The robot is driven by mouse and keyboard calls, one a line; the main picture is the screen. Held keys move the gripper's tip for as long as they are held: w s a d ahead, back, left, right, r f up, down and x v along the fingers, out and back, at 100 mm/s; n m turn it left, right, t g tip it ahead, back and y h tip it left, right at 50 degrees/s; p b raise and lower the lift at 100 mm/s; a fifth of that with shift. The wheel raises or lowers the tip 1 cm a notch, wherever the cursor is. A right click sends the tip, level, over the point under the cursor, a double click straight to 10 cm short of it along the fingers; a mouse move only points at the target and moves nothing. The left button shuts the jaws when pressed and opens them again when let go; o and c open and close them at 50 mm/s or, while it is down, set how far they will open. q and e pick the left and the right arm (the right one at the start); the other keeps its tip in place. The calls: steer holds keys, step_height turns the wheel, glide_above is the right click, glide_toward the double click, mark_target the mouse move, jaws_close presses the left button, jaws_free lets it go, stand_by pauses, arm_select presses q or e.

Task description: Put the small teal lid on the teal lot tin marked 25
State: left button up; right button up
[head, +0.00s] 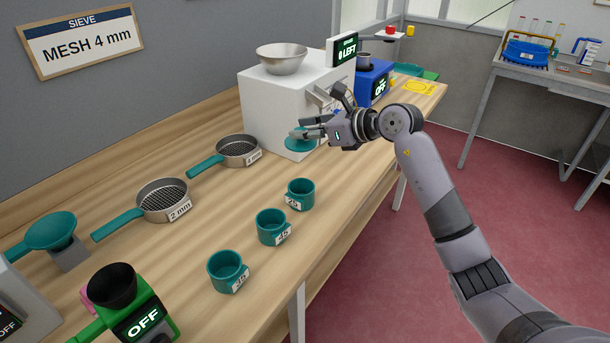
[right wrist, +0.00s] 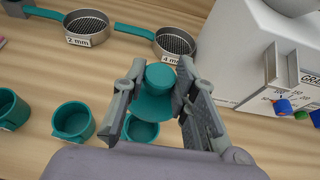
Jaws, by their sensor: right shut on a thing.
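The small teal lid (head: 300,145) is a flat disc with a round knob. My right gripper (head: 310,127) is shut on it and holds it in the air in front of the white machine. In the right wrist view the lid (right wrist: 153,104) sits between the fingers. The teal lot tin that seems marked 25 (head: 300,194) stands open on the table, the farthest of three in a row, nearer the camera than the lid. In the right wrist view the lid partly covers this tin (right wrist: 143,131). My left gripper is not in view.
Two more open teal tins, a middle one (head: 272,228) and a near one (head: 228,272), stand in the row. Sieves marked 2 mm (head: 163,200) and 4 mm (head: 237,150) lie to the left. The white machine (head: 280,105) stands behind the lid. The table's front edge runs close by the tins.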

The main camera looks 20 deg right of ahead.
step_height(320, 180, down, 12)
steer(key=shift+f+p, duration=0.25)
steer(key=shift+p, duration=0.5)
steer(key=shift+f, duration=0.15)
steer(key=shift+f, duration=0.2)
steer(key=o, duration=0.9)
steer(key=shift+r, duration=0.1)
